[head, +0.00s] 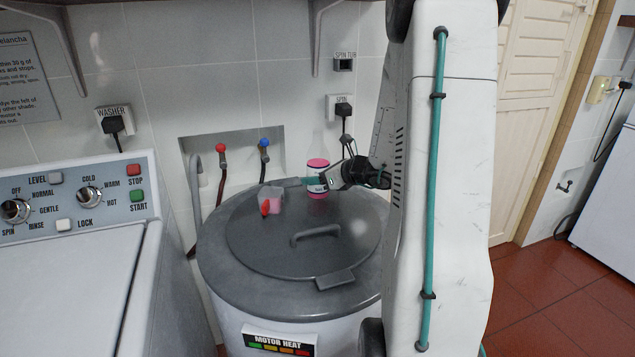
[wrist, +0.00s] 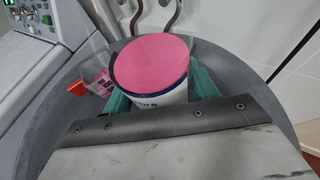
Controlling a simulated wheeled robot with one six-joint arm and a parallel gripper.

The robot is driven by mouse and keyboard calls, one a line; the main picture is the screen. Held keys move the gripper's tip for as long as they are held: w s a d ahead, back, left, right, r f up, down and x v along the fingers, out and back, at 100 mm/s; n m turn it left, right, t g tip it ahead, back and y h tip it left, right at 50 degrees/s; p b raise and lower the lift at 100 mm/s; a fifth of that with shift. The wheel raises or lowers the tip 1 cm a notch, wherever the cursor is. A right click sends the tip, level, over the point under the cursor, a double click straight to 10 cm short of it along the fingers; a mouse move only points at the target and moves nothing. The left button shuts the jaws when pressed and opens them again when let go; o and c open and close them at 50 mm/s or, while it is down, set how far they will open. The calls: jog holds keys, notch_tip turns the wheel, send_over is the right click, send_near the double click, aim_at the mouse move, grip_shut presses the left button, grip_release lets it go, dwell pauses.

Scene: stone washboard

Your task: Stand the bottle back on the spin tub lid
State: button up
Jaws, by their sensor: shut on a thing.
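The bottle (head: 317,165) is upright, with a clear upper part, pink contents and a white label band. My gripper (head: 312,183) reaches in from the right and is shut around its lower part, with teal fingers on either side. In the wrist view the bottle (wrist: 157,90) sits between the fingers, its pink contents showing as a disc. The round grey spin tub lid (head: 270,245) has a handle in its middle. The bottle's base shows over the back part of the lid; I cannot tell whether it touches.
A small pink and grey container with a red part (head: 271,200) is at the lid's back left, close to the bottle. The washer (head: 80,270) stands at left. Red and blue taps (head: 264,145) are in a wall recess behind. The lid's front is clear.

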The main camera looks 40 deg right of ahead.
jog(key=shift+f, duration=0.8)
jog(key=shift+f, duration=0.15)
jog(key=o, duration=1.3)
jog(key=shift+c, duration=0.2)
